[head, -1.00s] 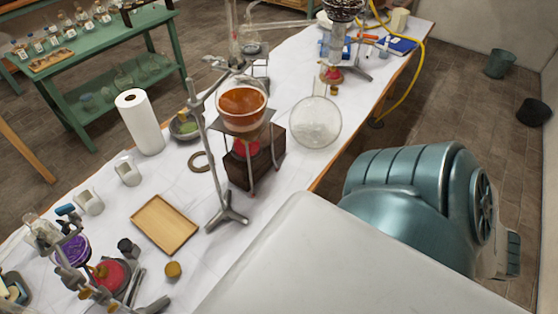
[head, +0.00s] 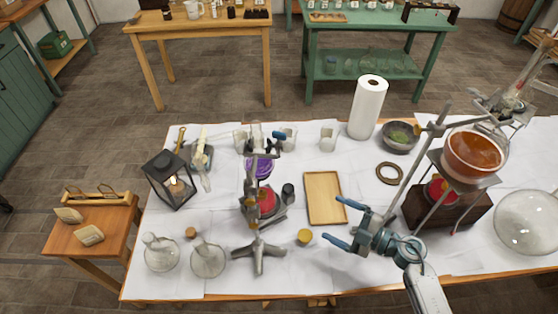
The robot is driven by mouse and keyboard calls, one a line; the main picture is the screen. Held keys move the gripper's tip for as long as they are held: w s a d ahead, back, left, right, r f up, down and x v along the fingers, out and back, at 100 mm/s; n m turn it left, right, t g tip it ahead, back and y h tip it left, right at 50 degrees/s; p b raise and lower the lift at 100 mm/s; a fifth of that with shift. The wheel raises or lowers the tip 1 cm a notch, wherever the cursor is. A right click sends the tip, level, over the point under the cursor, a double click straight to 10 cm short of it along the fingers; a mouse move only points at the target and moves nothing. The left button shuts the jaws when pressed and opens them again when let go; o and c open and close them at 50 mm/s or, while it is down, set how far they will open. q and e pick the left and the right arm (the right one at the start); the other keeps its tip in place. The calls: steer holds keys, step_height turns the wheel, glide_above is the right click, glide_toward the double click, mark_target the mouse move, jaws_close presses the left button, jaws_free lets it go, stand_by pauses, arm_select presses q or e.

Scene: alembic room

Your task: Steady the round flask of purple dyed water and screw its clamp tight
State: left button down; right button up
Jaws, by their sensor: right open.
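The round flask of purple dyed water (head: 262,169) hangs on a metal stand (head: 259,252) left of centre, above a red burner (head: 267,204). The stand's rod and fittings cover part of it. A clamp screw with a dark blue handle (head: 279,135) shows just above the flask; how tight it is cannot be told. My right gripper (head: 333,219) is open and empty, its blue fingers pointing left over the front edge of the wooden tray. It is to the right of the flask and apart from it. My left gripper is out of view.
A wooden tray (head: 325,198) and small dark jar (head: 288,193) are right of the stand. A lantern (head: 171,180) and clear flasks (head: 208,259) are left. Another stand holds an orange flask (head: 474,155) at right. A paper roll (head: 368,107) stands behind.

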mark_target(264, 166)
steer(key=w+a+r+n+t+y, duration=0.1)
steer(key=w+a+r+n+y, duration=0.1)
steer(key=w+a+r+n, duration=0.45)
steer(key=w+a+r+n+t+y, duration=0.1)
steer(key=w+r, duration=0.2)
steer(key=w, duration=0.6)
steer(key=shift+s+a+f+n+g, duration=0.3)
steer(key=shift+a+n+g, duration=1.7)
steer(key=shift+n, duration=2.2)
steer(key=shift+s+a+f+n+g, duration=0.15)
steer(key=shift+s+a+n+g, duration=0.35)
steer(key=shift+a+n+g, duration=2.65)
steer(key=shift+s+a+f+n+g, duration=0.3)
steer(key=shift+a+n+g, duration=0.55)
steer(key=shift+n, duration=4.45)
steer(key=shift+s+r, duration=0.1)
steer(key=c, duration=0.7)
